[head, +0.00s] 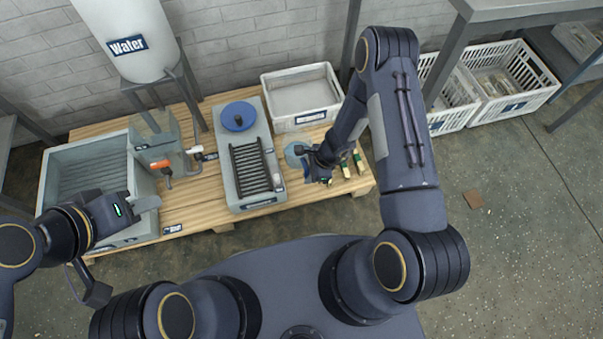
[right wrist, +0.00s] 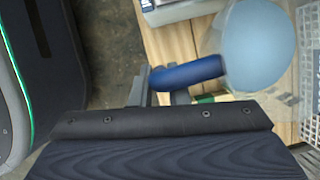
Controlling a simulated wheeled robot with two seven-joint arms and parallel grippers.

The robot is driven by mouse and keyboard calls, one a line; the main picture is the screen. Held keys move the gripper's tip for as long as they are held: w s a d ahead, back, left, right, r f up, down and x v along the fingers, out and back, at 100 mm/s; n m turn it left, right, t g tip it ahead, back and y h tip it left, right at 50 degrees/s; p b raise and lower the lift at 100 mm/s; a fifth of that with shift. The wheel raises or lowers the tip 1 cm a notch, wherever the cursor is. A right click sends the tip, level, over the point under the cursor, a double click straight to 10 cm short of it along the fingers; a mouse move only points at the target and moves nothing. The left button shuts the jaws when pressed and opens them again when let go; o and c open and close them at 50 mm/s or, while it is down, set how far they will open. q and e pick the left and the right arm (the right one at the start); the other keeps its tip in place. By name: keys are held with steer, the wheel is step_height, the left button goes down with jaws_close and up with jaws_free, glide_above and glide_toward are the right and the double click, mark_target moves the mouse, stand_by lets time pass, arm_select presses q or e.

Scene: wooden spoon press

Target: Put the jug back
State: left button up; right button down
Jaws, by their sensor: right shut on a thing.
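The jug is pale blue and see-through, with a darker blue handle. In the head view the jug (head: 294,153) is at the right part of the wooden table (head: 275,205), partly hidden by my right gripper. In the right wrist view the jug (right wrist: 262,45) is at the upper right, its handle (right wrist: 190,74) reaching toward my fingers. My right gripper (head: 308,163) is shut on the handle; its fingertips (right wrist: 160,95) are partly hidden. Whether the jug touches the table is unclear. My left gripper (head: 147,203) is empty over the grey basin (head: 58,200); its finger gap is unclear.
A grey press unit (head: 222,145) with a blue round lid and black grate stands mid-table. A white bin (head: 300,92) is behind the jug. Green-ended wooden pieces (head: 345,167) lie right of my right gripper. A water tank (head: 125,35) stands at the back left.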

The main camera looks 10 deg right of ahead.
steer(key=f+b, duration=0.1)
steer(key=f, duration=0.2)
steer(key=f+b, duration=0.1)
steer(key=f, duration=0.3)
steer(key=f+b, duration=0.2)
steer(key=f, duration=0.1)
steer(key=shift+s+d+f, duration=0.2)
steer(key=shift+s+f, duration=0.1)
steer(key=shift+f, duration=0.1)
steer(key=c, duration=1.4)
jaws_free()
